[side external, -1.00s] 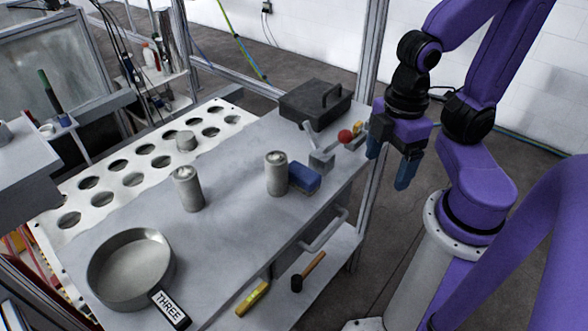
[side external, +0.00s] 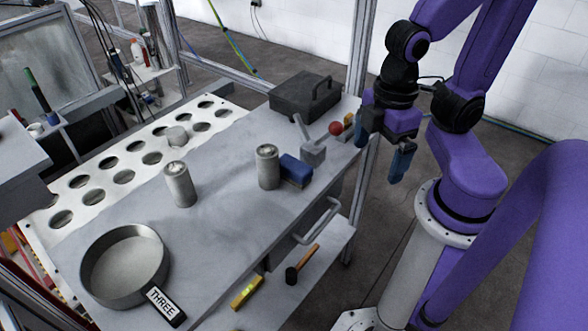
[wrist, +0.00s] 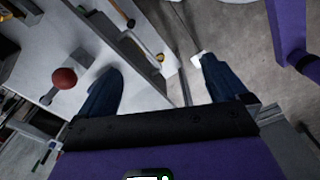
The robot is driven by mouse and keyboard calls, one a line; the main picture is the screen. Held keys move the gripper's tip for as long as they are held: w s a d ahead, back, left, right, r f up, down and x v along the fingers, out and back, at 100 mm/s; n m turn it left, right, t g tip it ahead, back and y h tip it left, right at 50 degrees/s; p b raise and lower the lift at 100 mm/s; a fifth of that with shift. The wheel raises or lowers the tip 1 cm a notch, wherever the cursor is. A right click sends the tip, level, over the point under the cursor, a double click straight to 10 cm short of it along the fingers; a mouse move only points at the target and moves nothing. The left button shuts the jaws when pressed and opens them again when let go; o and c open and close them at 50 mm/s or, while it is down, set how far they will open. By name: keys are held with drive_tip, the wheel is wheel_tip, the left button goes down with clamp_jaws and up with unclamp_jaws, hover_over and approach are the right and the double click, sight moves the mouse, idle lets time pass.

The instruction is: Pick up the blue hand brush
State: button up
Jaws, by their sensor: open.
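The blue hand brush (side external: 296,170) lies on the grey workbench (side external: 225,225), close beside the right side of a grey can (side external: 267,168). Its far end is partly hidden in the side view, and I cannot make it out in the wrist view. My gripper (side external: 381,150) hangs off the bench's right edge, to the right of the brush and apart from it. Its two dark blue fingers are spread with nothing between them. The wrist view also shows the open fingers (wrist: 160,70), with floor and the lower shelf beyond.
A red ball (side external: 336,128) and a grey mallet-like tool (side external: 312,152) lie between brush and gripper. A black toolbox (side external: 305,96) stands behind. Another can (side external: 180,184) and a round pan (side external: 124,266) stand left. A hammer (side external: 302,264) lies on the lower shelf.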

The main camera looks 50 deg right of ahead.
drive_tip(key=w+a+r+m, duration=0.2)
drive_tip(key=w+r+m, duration=0.1)
drive_tip(key=w+m, duration=0.8)
wheel_tip(320, 180, up, 3)
drive_tip(key=m, duration=2)
hover_over(294, 164)
wheel_tip(294, 164, down, 12)
drive_tip(key=shift+s+d+r, duration=0.1)
drive_tip(key=shift+r, duration=0.05)
drive_tip(key=shift+f, duration=2.95)
drive_tip(key=c, duration=0.8)
